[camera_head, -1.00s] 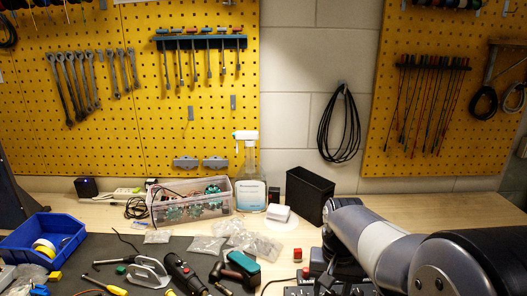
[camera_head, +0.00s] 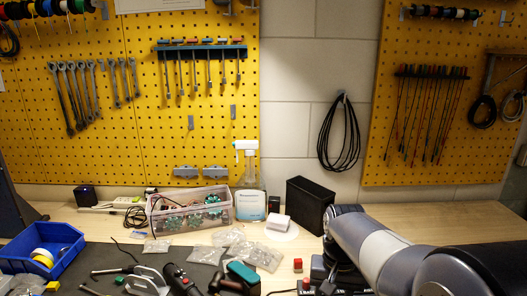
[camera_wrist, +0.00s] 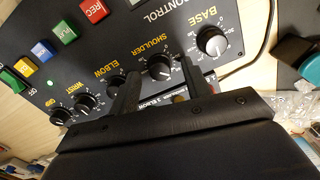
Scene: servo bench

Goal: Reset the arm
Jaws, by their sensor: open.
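A dark control panel (camera_wrist: 100,42) fills the upper part of the wrist view. It carries knobs marked base (camera_wrist: 211,41), shoulder (camera_wrist: 160,67), elbow (camera_wrist: 117,84) and wrist (camera_wrist: 84,102), plus a further knob (camera_wrist: 60,116) at the left. Coloured buttons line its far side, including a red REC button (camera_wrist: 94,10) and a green button (camera_wrist: 65,33). My gripper (camera_wrist: 160,72) is open, its two fingers pointing toward the panel. The shoulder knob appears between the fingertips; I cannot tell the gap in depth. The left finger partly covers the elbow knob. In the head view the gripper is hidden.
A block labelled elbow (camera_wrist: 165,102) shows between the fingers. In the head view, a red cube (camera_head: 298,265), a black bin (camera_head: 309,205), a clear parts box (camera_head: 190,208), a blue tray (camera_head: 66,262) and hand tools crowd the bench.

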